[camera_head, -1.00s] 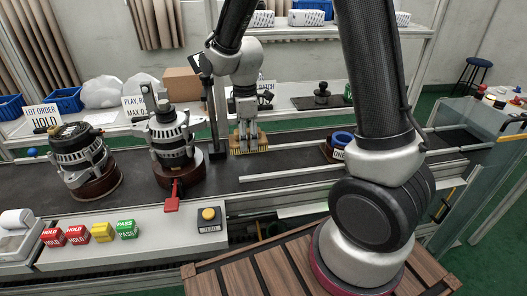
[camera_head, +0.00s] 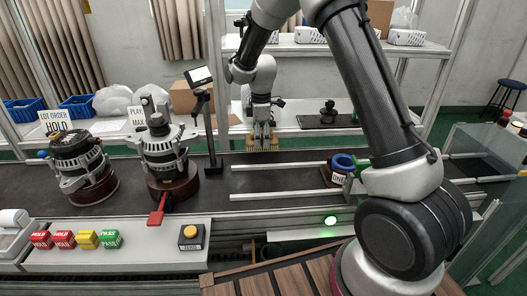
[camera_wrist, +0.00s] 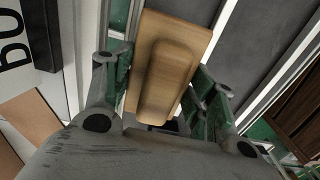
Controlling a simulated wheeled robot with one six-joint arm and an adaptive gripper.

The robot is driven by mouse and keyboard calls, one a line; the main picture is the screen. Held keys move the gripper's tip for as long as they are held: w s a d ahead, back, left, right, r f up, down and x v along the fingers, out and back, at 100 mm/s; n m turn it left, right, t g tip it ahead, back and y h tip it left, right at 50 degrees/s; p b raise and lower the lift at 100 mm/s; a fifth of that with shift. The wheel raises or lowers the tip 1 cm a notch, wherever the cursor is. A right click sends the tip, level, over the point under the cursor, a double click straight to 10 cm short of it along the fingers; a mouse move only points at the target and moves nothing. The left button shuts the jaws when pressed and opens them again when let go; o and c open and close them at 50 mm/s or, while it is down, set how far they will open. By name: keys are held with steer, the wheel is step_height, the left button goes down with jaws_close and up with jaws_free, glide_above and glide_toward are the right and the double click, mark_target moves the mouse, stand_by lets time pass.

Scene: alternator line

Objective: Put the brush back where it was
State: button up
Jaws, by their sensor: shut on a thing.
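The brush (camera_head: 262,147) has a wooden back and pale bristles that point down. My gripper (camera_head: 262,133) is shut on it and holds it at the far edge of the dark conveyor belt, in front of the back shelf. In the wrist view the brush's wooden back (camera_wrist: 168,62) lies between the fingers of my gripper (camera_wrist: 160,100), seen from above. The bristles are hidden there. I cannot tell whether the bristles touch anything below.
Two alternators (camera_head: 78,155) (camera_head: 165,150) stand on round bases at the left of the belt (camera_head: 225,185). A post with a small screen (camera_head: 200,76) stands left of my gripper. A blue ring (camera_head: 343,161) sits in a holder to the right. A dark stamp-like object (camera_head: 328,115) is on the back shelf.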

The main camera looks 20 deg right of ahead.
steer(key=shift+f, duration=2.45)
steer(key=shift+f, duration=0.15)
steer(key=o, duration=1.1)
steer(key=shift+c, duration=0.2)
